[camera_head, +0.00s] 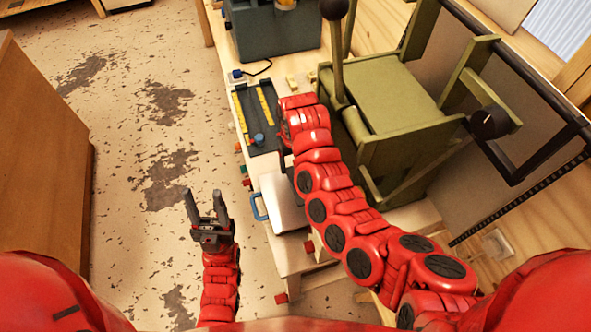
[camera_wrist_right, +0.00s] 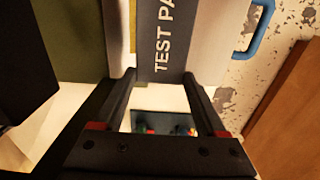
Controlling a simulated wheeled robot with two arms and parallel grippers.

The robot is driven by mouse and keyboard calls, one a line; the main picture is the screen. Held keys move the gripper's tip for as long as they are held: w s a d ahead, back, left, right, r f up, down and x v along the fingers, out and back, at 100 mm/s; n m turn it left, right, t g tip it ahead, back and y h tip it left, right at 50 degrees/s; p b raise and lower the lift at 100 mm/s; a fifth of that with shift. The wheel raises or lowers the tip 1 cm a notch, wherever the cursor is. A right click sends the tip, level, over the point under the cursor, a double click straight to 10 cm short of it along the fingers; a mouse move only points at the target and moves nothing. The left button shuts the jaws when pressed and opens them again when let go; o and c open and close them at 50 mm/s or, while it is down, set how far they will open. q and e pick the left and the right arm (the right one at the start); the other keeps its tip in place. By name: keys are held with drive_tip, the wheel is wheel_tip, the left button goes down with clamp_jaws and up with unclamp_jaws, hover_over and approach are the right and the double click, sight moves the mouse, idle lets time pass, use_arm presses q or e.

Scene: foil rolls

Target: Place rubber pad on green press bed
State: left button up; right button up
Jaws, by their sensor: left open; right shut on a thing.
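In the head view the olive-green press (camera_head: 395,95) stands on the bench right of my right arm. Its bed is not clearly seen from above. In the right wrist view a dark grey strip lettered "TEST PA" (camera_wrist_right: 165,35), apparently the rubber pad, sits between the fingertips of my right gripper (camera_wrist_right: 162,76), which is shut on it. In the head view that gripper's fingers and the pad are hidden by my red wrist. An olive surface (camera_wrist_right: 60,35) shows left of the fingers in the wrist view. My left gripper (camera_head: 203,193) is open and empty over the floor.
A pale metal tray (camera_head: 284,200) with a blue handle (camera_head: 259,207) lies at the bench's front edge. A dark panel with yellow strips (camera_head: 256,110) and a blue-grey machine (camera_head: 275,35) stand behind it. Black-knobbed levers (camera_head: 490,123) jut from the press. A wooden cabinet (camera_head: 40,150) stands left.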

sight(294, 168)
drive_tip(key=f, duration=0.1)
drive_tip(key=f+p, duration=0.1)
drive_tip(key=shift+s+a+f, duration=0.1)
drive_tip(key=shift+s+f, duration=0.15)
drive_tip(key=shift+f, duration=0.35)
drive_tip(key=shift+w+f, duration=0.1)
drive_tip(key=shift+w, duration=0.05)
